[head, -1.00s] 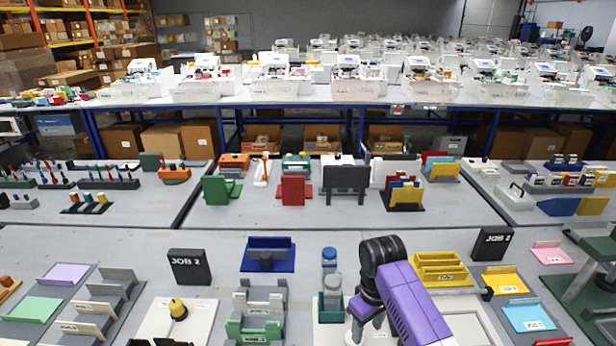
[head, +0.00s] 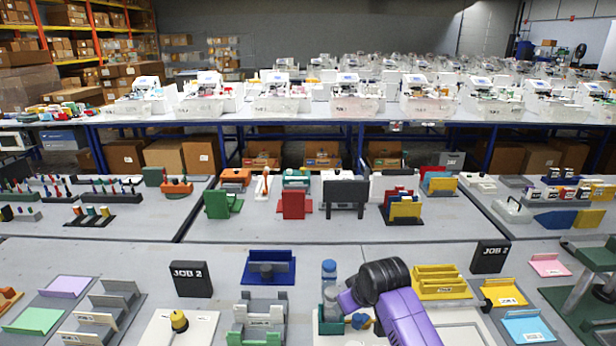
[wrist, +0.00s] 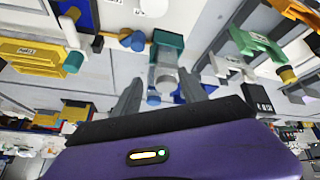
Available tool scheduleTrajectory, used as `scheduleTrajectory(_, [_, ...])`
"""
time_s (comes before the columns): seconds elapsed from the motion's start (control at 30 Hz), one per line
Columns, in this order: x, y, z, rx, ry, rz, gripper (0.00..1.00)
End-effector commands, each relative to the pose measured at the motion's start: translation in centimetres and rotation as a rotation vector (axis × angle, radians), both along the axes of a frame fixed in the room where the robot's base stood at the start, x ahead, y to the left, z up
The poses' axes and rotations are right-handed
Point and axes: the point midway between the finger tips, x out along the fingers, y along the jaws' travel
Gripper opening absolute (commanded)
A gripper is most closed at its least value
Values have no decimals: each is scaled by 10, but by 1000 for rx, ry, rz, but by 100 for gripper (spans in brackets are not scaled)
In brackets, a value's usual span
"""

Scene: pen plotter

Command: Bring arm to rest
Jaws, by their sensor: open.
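My purple and black arm (head: 400,310) reaches in from the bottom of the head view, over the front bench. Its hand end is largely hidden there behind the black joint. In the wrist view, my gripper (wrist: 160,92) has its two grey fingers spread apart. A grey and blue bottle-like piece (wrist: 165,75) by a green holder shows between the fingers in the picture; I cannot tell how far off it is. No object is visibly held. In the head view, a blue-capped bottle (head: 329,270) stands in a green holder just left of the arm.
A yellow tray (head: 440,282) is close to the arm's right. A blue stand (head: 268,268) and grey rack (head: 262,308) are to its left. Black JOB 2 signs (head: 190,279) stand on both sides. Bare bench (head: 350,232) lies behind these.

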Motion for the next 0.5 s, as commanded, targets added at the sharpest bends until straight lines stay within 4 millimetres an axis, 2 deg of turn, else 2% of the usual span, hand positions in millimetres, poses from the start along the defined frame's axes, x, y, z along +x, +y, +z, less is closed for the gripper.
scheduleTrajectory(0.17, [-3,20,-1,108,-187,-31,50])
scheduleTrajectory(0.27, [-15,28,-3,177,-296,-58,50])
scheduleTrajectory(0.37, [-35,33,-5,249,-402,-94,50])
scheduleTrajectory(0.5, [-73,29,-5,331,-532,-150,50])
